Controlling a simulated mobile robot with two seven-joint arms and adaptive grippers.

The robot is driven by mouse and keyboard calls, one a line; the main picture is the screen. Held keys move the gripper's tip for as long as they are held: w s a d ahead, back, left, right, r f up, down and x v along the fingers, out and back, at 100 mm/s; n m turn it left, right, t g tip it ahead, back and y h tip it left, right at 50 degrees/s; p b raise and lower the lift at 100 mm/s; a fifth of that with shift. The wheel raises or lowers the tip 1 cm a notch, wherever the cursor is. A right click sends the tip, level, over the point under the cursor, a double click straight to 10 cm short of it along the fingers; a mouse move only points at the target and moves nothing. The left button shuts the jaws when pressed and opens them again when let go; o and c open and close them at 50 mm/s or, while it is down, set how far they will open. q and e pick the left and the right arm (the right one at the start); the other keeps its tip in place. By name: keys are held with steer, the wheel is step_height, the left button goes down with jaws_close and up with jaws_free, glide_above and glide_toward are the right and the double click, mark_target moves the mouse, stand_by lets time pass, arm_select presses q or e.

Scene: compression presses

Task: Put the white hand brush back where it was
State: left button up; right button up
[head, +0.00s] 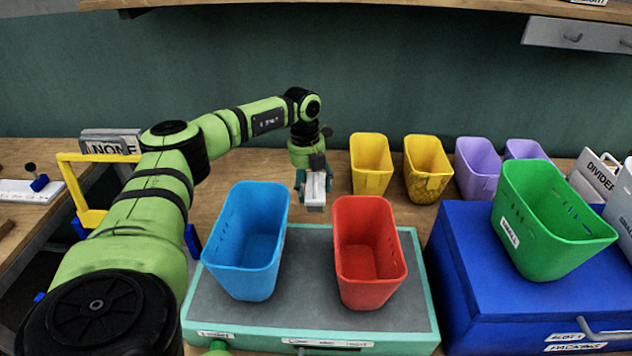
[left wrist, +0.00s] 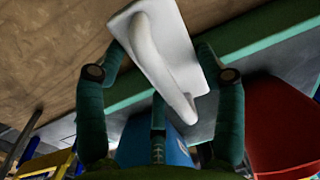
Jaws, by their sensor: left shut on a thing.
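The white hand brush (head: 316,187) is held by my left gripper (head: 312,180), which reaches down behind the gap between the blue bin (head: 247,240) and the red bin (head: 368,250). In the left wrist view the brush (left wrist: 165,45) shows a flat white block with a curved handle, tilted between the two fingers of the left gripper (left wrist: 158,62). It appears to be near the back edge of the green-rimmed grey platform (head: 305,262). I cannot tell whether it touches anything below. My right gripper is not in view.
Yellow bins (head: 371,163) and purple bins (head: 478,168) stand at the back right. A green bin (head: 550,222) sits tilted on a blue box (head: 475,255) at right. A yellow frame (head: 92,175) stands at left. Bare wooden table (head: 235,172) shows behind the blue bin.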

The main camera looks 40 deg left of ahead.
arm_select(q)
steer(key=shift+f, duration=0.4)
steer(key=shift+s+d+f, duration=0.1)
steer(key=shift+f, duration=0.25)
step_height(320, 180, down, 9)
steer(key=shift+p, duration=0.65)
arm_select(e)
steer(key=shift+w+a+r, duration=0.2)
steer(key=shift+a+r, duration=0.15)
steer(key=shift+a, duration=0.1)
arm_select(q)
steer(key=shift+f, duration=0.1)
steer(key=o, duration=1.1)
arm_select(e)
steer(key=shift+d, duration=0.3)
